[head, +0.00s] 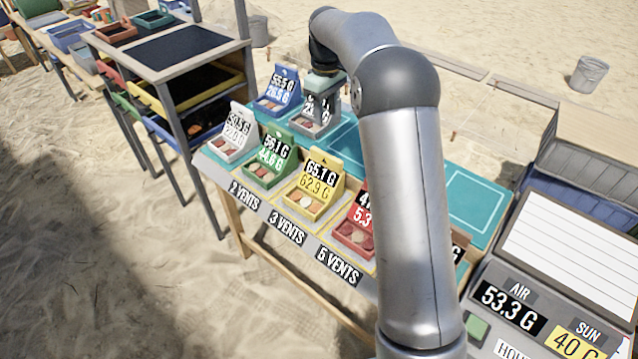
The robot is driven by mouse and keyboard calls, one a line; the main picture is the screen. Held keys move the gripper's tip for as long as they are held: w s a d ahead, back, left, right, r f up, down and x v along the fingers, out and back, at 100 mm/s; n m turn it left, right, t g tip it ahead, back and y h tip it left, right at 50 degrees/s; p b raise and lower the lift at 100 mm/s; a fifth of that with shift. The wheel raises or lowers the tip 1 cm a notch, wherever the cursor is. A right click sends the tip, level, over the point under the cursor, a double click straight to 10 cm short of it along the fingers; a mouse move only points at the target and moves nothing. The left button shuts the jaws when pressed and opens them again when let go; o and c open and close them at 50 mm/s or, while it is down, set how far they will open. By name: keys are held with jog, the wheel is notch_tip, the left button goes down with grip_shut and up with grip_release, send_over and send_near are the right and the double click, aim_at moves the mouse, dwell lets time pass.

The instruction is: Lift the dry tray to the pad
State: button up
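Several small trays with number cards stand on the table: white (233,148), green (262,175), yellow (308,208), red (355,236), blue (276,105) and grey (313,130). Each holds small pieces where its inside shows. I cannot tell from the frame which one is the dry tray. My gripper (322,90) is at the top of the grey tray's card, partly covering its numbers. Its fingers are too small and covered to show whether they grip it. A teal outlined pad (474,200) lies bare at the table's right; a blue outlined area (345,143) is partly behind my arm.
The table's front edge bears labels "2 VENTS" (245,195), "3 VENTS" (287,226) and "5 VENTS" (338,265). A console (545,300) reading "AIR 53.3 G" stands at the right. A rack with coloured drawers (205,80) stands left. My arm hides the table's middle.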

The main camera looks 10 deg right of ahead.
jog(key=p, duration=0.1)
send_over(326, 154)
jog(key=f, duration=0.9)
jog(key=shift+w+a+f, duration=0.15)
jog(key=shift+w, duration=0.2)
jog(key=f, duration=0.2)
jog(key=s+f+p, duration=0.1)
jog(key=f, duration=0.1)
jog(key=shift+d+f, duration=0.2)
jog(key=shift+f, duration=0.05)
jog(key=shift+w+f, duration=0.1)
jog(key=shift+f, duration=0.4)
grip_shut()
